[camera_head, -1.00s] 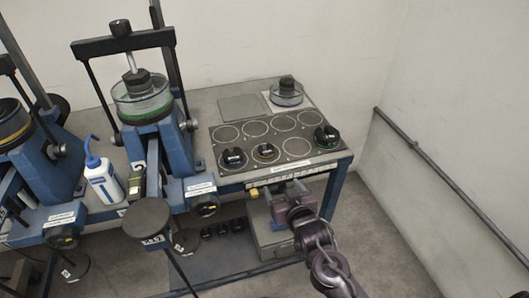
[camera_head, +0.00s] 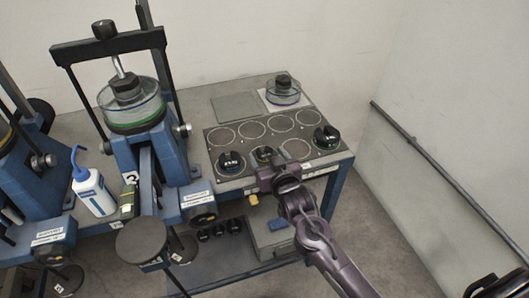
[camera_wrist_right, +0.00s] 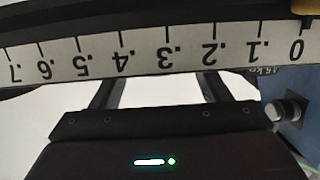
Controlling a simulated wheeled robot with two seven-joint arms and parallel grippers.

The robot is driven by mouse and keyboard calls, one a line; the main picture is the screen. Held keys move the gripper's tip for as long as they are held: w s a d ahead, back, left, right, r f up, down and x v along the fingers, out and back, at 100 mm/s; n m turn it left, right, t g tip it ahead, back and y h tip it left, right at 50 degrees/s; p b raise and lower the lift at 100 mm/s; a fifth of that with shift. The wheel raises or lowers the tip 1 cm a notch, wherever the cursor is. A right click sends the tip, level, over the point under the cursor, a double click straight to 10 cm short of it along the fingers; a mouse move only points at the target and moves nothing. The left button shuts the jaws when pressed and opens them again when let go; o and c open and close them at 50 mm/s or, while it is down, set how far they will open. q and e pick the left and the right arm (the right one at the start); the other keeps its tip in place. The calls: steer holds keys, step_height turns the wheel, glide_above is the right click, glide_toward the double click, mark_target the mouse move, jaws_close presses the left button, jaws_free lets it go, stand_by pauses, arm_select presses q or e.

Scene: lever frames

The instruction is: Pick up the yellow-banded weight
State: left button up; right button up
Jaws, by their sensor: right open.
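The weight tray (camera_head: 212,138) with printed circles lies on the right of the bench and holds several dark weights. The middle front weight (camera_head: 264,153) seems to carry a yellowish band; it is small and partly hidden by my right gripper. My right gripper (camera_head: 268,168) is at the tray's front edge, just in front of that weight. In the right wrist view its two fingers (camera_wrist_right: 158,90) stand apart with nothing between them. No weight can be made out in that view. My left gripper is not in view.
A black weight (camera_head: 231,160) sits to the left and a green-banded one (camera_head: 326,138) to the right. A numbered scale strip (camera_wrist_right: 140,52) crosses the wrist view. A blue lever frame (camera_head: 166,150) and a wash bottle (camera_head: 93,190) stand left. The tray's back circles are empty.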

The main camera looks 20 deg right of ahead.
mark_target(265, 151)
steer(key=shift+w+a+f, duration=0.1)
steer(key=shift+w+f, duration=0.05)
steer(key=shift+w, duration=0.5)
steer(key=shift+w+a+f, duration=0.1)
steer(key=shift+w+f, duration=0.05)
steer(key=shift+w, duration=0.45)
steer(key=shift+w+f, duration=0.1)
steer(key=shift+w, duration=0.15)
steer(key=shift+d, duration=0.1)
steer(key=shift+c, duration=0.3)
steer(key=c, duration=1)
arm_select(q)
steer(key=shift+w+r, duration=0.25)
